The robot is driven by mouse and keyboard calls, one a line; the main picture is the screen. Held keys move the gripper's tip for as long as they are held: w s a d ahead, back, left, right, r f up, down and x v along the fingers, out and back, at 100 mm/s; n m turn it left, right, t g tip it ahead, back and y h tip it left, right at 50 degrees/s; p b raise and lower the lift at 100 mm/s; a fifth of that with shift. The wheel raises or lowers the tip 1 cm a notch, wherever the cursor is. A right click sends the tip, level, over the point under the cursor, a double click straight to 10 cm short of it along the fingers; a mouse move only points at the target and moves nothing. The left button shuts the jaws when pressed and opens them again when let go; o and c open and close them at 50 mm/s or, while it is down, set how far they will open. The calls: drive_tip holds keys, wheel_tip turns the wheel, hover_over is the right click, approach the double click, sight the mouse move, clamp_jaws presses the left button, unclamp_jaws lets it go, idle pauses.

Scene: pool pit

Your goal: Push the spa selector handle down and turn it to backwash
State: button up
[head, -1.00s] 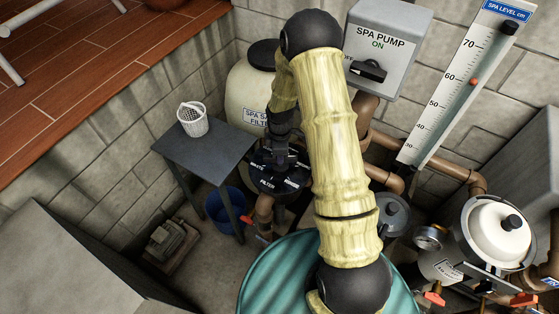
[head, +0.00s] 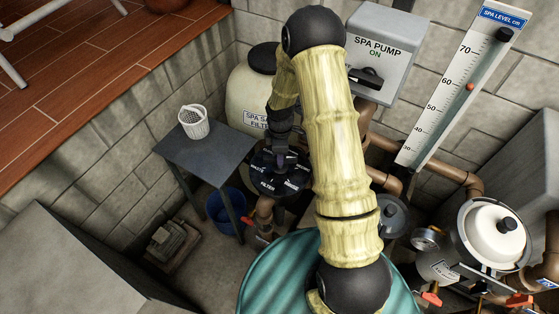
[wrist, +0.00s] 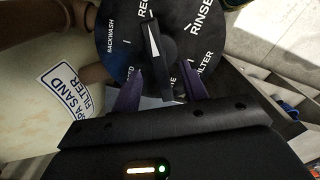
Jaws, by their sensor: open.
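The spa selector is a round black dial with white labels (wrist: 118,40) in the wrist view; BACKWASH, RINSE and FILTER can be read. Its black handle with a white pointer line (wrist: 153,42) lies across the dial, the pointer toward a label starting "REC". My gripper (wrist: 160,78) is open, its two purple fingers over the dial on either side of the handle's near end. Contact with the handle cannot be told. In the head view my gripper (head: 284,158) is above the dial (head: 266,183), hiding part of it. Whether the handle is pressed down cannot be told.
The cream spa sand filter tank (head: 248,95) stands behind the dial. A grey table (head: 212,153) with a white basket (head: 193,122) is to the left, a blue bucket (head: 225,208) below. Brown pipes (head: 380,140) and the spa pump box (head: 388,45) are at right.

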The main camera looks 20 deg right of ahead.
wheel_tip(320, 180, up, 4)
drive_tip(key=shift+r+p, duration=0.15)
drive_tip(key=shift+p, duration=1.05)
drive_tip(key=shift+r, duration=0.1)
drive_tip(key=shift+r, duration=0.25)
drive_tip(key=s+r+m+t+b, duration=0.2)
drive_tip(key=s+r+m+b, duration=0.3)
drive_tip(key=s+r+m, duration=1)
drive_tip(key=shift+s+r+t, duration=0.15)
drive_tip(key=shift+s+t, duration=0.15)
drive_tip(key=shift+s, duration=0.85)
drive_tip(key=shift+c, duration=0.2)
